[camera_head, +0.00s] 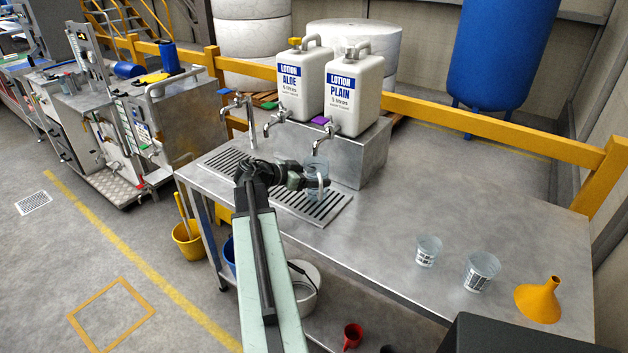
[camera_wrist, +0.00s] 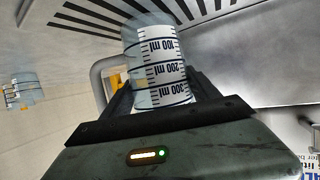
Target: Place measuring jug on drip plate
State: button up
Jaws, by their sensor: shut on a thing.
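The clear measuring jug (camera_head: 317,170) is between the jaws of my gripper (camera_head: 300,178), which is shut on it. In the wrist view the jug (camera_wrist: 158,60) shows a white scale with black ml marks, and its handle is on the left side. The drip plate (camera_head: 334,208) is a slotted metal grille set along the bench in front of the taps. The jug is over its right part, below the tap of the plain lotion container (camera_head: 353,90). Slots show just past the jug's far end in the wrist view. I cannot tell whether the jug touches the plate.
The aloe lotion container (camera_head: 300,80) stands left of the plain one on a metal block (camera_head: 373,150), with taps (camera_head: 322,135) overhanging the plate. Two clear vessels (camera_head: 428,250) (camera_head: 480,271) and a yellow funnel (camera_head: 540,299) stand at right. The bench middle is clear.

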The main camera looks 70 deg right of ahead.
jog(key=shift+w+a+f, duration=0.15)
jog(key=shift+f, duration=0.45)
jog(key=o, duration=1.4)
jog(key=shift+r+p, duration=0.25)
jog(key=shift+p, duration=0.05)
jog(key=p+v, duration=0.4)
jog(key=v, duration=0.8)
jog(key=shift+f, duration=0.15)
